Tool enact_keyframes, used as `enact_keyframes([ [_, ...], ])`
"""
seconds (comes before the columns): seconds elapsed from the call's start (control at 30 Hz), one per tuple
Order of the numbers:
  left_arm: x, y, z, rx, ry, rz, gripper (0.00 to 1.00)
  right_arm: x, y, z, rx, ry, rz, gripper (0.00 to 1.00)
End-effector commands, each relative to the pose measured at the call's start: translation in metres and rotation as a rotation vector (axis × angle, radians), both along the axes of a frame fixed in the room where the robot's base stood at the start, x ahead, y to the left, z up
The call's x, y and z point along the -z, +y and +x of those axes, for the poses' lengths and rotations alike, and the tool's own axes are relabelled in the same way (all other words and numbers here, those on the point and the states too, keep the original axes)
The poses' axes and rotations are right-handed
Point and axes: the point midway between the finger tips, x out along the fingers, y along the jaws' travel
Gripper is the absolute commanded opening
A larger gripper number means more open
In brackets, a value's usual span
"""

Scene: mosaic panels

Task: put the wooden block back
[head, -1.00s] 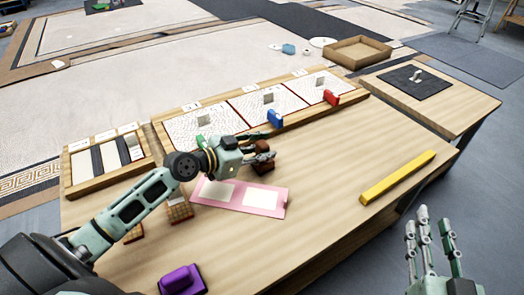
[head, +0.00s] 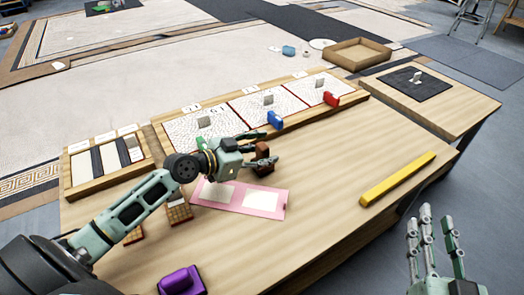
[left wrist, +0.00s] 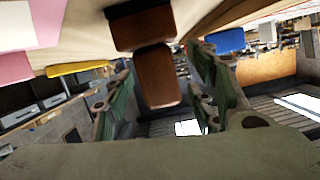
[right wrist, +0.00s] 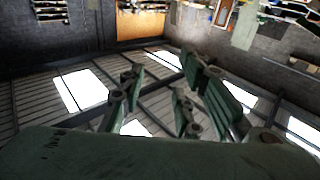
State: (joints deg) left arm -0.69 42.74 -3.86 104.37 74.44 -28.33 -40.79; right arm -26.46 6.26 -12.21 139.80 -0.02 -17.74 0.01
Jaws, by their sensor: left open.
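The brown wooden block (head: 263,149) stands on the table just beyond the pink sheet, partly hidden behind my left fingers. In the left wrist view its two brown parts (left wrist: 157,78) show between the spread fingers. My left gripper (head: 262,149) is open, with a finger on either side of the block. I cannot tell whether either finger touches it. My right gripper (head: 437,238) is open and empty, off the table's right side. The right wrist view shows only its fingers (right wrist: 160,100) and the room beyond.
A pink sheet with white patches (head: 279,209) lies in front of the block. A yellow bar (head: 398,179) and a purple block (head: 181,281) lie on the table. The front middle is clear.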

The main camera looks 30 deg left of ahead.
Motion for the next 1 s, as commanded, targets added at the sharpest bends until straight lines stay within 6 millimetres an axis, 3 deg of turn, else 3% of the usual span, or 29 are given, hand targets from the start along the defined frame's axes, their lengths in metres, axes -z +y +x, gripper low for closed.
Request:
enact_keyframes([
  [0.17,-0.001,0.000,0.000,0.000,0.000,0.000,0.51,0.001,0.000,0.000,0.000,0.012,-0.003,0.31],
  [0.23,-0.003,0.000,0.000,0.000,0.000,0.000,0.51,0.011,-0.002,0.000,0.004,0.056,-0.015,0.31],
  [0.6,-0.016,0.024,-0.048,0.002,0.003,0.002,0.51,0.024,-0.004,-0.001,0.007,0.113,-0.030,0.31],
  [1.0,-0.024,0.033,-0.064,0.001,0.000,0.001,0.51,0.022,-0.004,-0.001,0.007,0.102,-0.027,0.31],
])
